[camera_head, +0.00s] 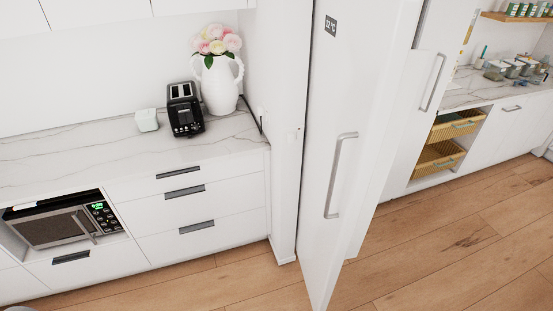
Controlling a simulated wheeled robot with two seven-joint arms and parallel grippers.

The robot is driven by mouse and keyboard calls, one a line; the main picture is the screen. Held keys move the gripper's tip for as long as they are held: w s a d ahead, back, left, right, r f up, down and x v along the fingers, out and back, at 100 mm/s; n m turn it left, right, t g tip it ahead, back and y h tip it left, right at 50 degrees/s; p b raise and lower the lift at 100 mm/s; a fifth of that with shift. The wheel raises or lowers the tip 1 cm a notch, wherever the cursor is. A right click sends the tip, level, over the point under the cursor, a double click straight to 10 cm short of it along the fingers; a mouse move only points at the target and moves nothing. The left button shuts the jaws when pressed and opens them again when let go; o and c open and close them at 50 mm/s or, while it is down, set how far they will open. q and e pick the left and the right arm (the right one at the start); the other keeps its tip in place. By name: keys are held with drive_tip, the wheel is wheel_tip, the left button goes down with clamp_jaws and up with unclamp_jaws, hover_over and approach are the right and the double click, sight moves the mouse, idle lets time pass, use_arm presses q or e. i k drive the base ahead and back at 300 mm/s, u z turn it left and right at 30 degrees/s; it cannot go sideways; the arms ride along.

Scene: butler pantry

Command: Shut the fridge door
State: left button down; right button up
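The white fridge door (335,110) stands right of centre in the head view, with a small temperature display near its top and a long vertical grey handle (340,175). It looks open, swung outward so that its lower corner reaches over the wooden floor beyond the cabinet fronts. The inside of the fridge cannot be made out. A second tall white door (425,95) with its own handle shows behind and to the right. Neither of my grippers is in view, so nothing of mine is seen touching the door.
A microwave (65,225) sits below. Wicker baskets (440,158) are at right. The visible wooden floor (460,245) is clear.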

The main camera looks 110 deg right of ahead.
sight(365, 77)
drive_tip(key=z, duration=4)
drive_tip(key=i, duration=1)
drive_tip(key=z, duration=0.8)
drive_tip(key=k, duration=0.85)
drive_tip(key=u, duration=1.1)
drive_tip(key=i, duration=0.45)
drive_tip(key=z, duration=0.05)
